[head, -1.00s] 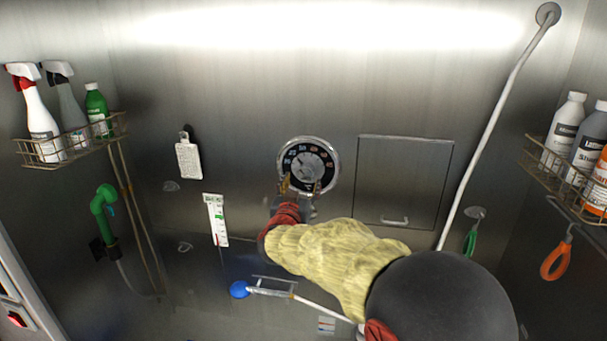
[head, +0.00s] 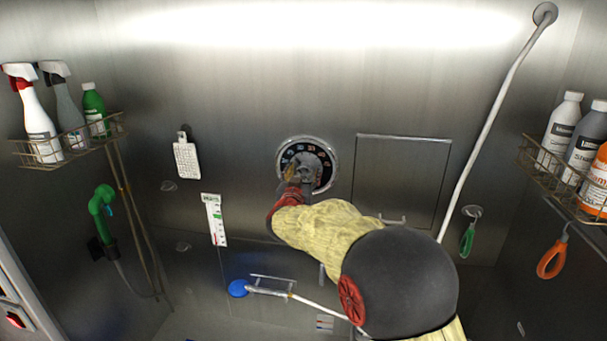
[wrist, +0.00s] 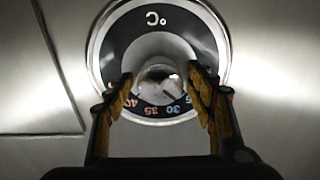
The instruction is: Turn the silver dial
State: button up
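The silver dial (head: 326,182) is a round wall fitting with a black numbered ring and a bright metal rim; my gripper hides much of its middle in the head view. In the wrist view the dial (wrist: 213,47) shows "°C", numbers such as 30, 35 and 40, and a shiny round knob (wrist: 158,84) at its centre. My gripper (wrist: 162,92) is open, with one finger on each side of the knob. A gap shows between the fingers and the knob. My gripper (head: 301,172) is in front of the dial in the head view.
A square wall panel (head: 402,178) is right of the dial. A white brush (head: 187,158) and a thermometer card (head: 215,220) hang to the left. Wire baskets with bottles are on both sides. A white hose (head: 497,120) runs down the right. A blue-ended tool (head: 238,288) is below.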

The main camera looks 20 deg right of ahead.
jog(key=c, duration=1)
jog(key=shift+f+m+b, duration=0.1)
jog(key=shift+m+b, duration=0.2)
jog(key=shift+b, duration=0.1)
jog(key=shift+m+b, duration=0.5)
jog(key=shift+b, duration=0.1)
jog(key=m+b, duration=0.4)
jog(key=shift+f, duration=0.15)
jog(key=m+b, duration=0.4)
jog(key=m, duration=0.2)
jog(key=shift+b, duration=0.3)
jog(key=o, duration=1.1)
jog(key=shift+o, duration=0.4)
